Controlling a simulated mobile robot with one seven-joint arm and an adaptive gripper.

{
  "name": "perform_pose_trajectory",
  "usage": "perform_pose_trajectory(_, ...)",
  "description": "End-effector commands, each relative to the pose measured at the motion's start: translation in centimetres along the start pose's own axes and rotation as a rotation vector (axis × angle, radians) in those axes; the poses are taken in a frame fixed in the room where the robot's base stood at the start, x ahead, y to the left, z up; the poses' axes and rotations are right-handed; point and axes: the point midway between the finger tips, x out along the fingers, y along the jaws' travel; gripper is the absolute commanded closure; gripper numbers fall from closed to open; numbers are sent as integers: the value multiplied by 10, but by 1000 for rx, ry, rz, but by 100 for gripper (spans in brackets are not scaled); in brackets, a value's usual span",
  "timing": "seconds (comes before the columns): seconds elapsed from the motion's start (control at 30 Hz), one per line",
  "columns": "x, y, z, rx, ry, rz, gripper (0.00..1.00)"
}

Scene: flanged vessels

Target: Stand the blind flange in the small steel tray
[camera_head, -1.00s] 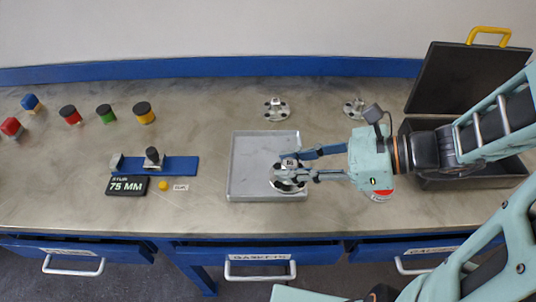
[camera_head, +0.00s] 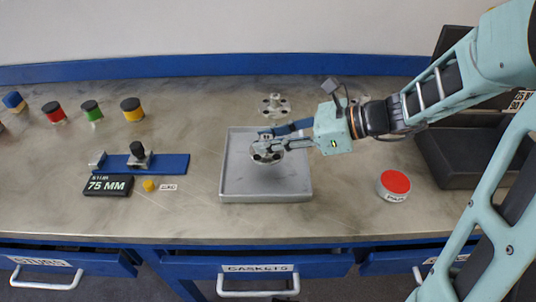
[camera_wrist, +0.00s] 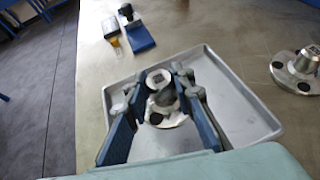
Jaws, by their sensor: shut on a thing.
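The steel flange (camera_head: 267,155) has a round bolted disc and a raised hub, and looks upright. My gripper (camera_head: 266,143) is shut on its hub. In the wrist view, my gripper (camera_wrist: 165,98) has blue fingers on both sides of the flange (camera_wrist: 167,112). The small steel tray (camera_head: 265,194) is a shallow grey rectangle on the bench. The flange is over the tray's back half, inside its outline. I cannot tell whether its disc touches the tray floor.
Another flange (camera_head: 273,105) stands just behind the tray. A blue fixture (camera_head: 160,163) and 75 MM sign (camera_head: 109,185) are left.

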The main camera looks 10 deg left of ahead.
Motion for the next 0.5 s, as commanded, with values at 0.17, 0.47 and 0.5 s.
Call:
perform_pose_trajectory(0.17,6,-5,-5,-1,-3,0,100)
perform_pose_trajectory(0.47,21,-8,-32,-1,-3,0,100)
perform_pose_trajectory(0.5,22,-8,-33,-1,-3,0,100)
